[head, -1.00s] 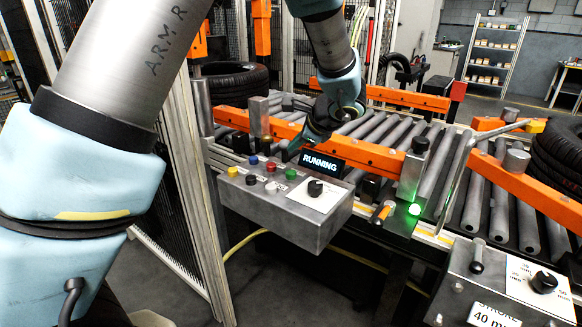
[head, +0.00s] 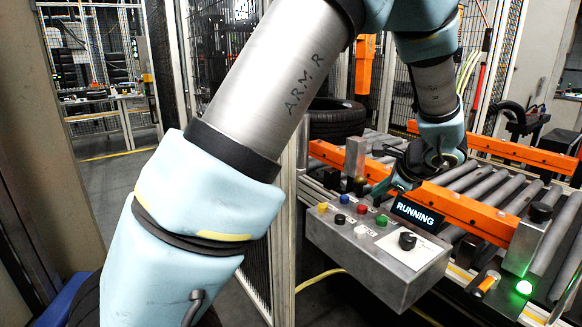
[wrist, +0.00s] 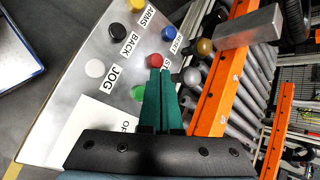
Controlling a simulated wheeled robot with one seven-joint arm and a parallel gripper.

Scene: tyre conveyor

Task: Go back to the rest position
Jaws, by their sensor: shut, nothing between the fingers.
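My gripper (head: 388,187) is above the back edge of the control box in the head view. In the wrist view its two green fingers (wrist: 163,98) are together with nothing between them. Their tips are near the red button (wrist: 155,61) in the picture; whether they touch it I cannot tell. The control box (head: 375,262) has several coloured buttons, a black knob (head: 407,240) and a display (head: 417,213) that reads RUNNING.
The roller conveyor (head: 480,188) with orange rails (head: 465,211) runs behind the box. A tyre (head: 335,118) lies at its far left end. A green lamp (head: 524,287) glows at the right. A mesh fence (head: 255,195) stands left of the box.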

